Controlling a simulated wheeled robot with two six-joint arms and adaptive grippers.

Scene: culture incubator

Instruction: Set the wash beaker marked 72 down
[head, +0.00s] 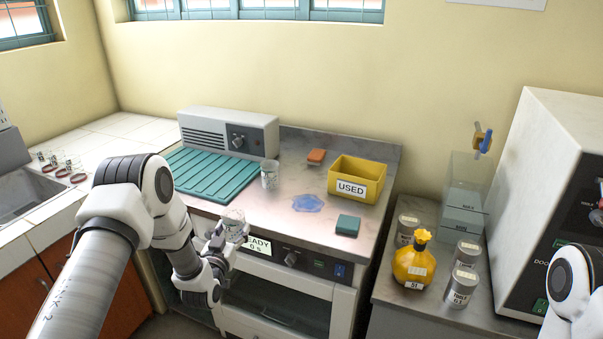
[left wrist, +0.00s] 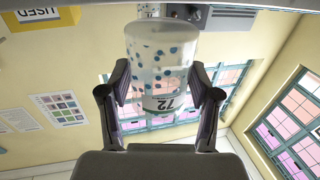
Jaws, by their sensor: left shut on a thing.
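The wash beaker marked 72 (head: 235,222) is a clear beaker with blue specks. In the left wrist view the beaker (left wrist: 162,60) sits between both fingers, its 72 label upside down in the picture. My left gripper (head: 229,240) is shut on it and holds it by the front edge of the steel worktop (head: 300,222); its fingers also show in the left wrist view (left wrist: 164,95). I cannot tell its exact height over the edge. A similar speckled beaker (head: 270,175) stands on the worktop behind it. My right gripper is out of view.
A green ribbed mat (head: 212,173) lies left on the worktop. A yellow USED bin (head: 357,182), an orange block (head: 316,156), a blue patch (head: 307,203) and a green sponge (head: 348,225) are to the right. Bare worktop lies between the standing beaker and front edge.

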